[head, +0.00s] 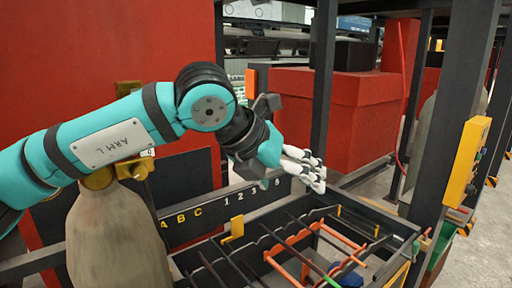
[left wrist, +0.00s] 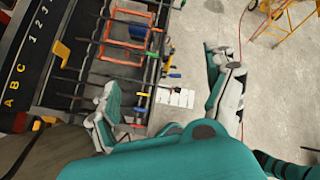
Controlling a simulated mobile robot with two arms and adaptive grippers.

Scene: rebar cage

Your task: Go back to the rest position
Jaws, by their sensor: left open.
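My left arm, teal with black joints, comes in from the left in the head view. My left gripper (head: 311,176) hangs over the back edge of the dark rack (head: 187,212), above the bars. In the left wrist view the fingers of the left gripper (left wrist: 166,72) are spread wide apart, with nothing held between them. The rack holds dark bars and orange rectangular frames (head: 320,243). The orange frames also show in the left wrist view (left wrist: 126,27). My right gripper is in neither view.
A red box (head: 335,110) stands behind the rack. Dark upright posts (head: 455,105) rise at the right, one with a yellow control box (head: 467,160). A yellow bracket (head: 233,230) sits on the rack's edge.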

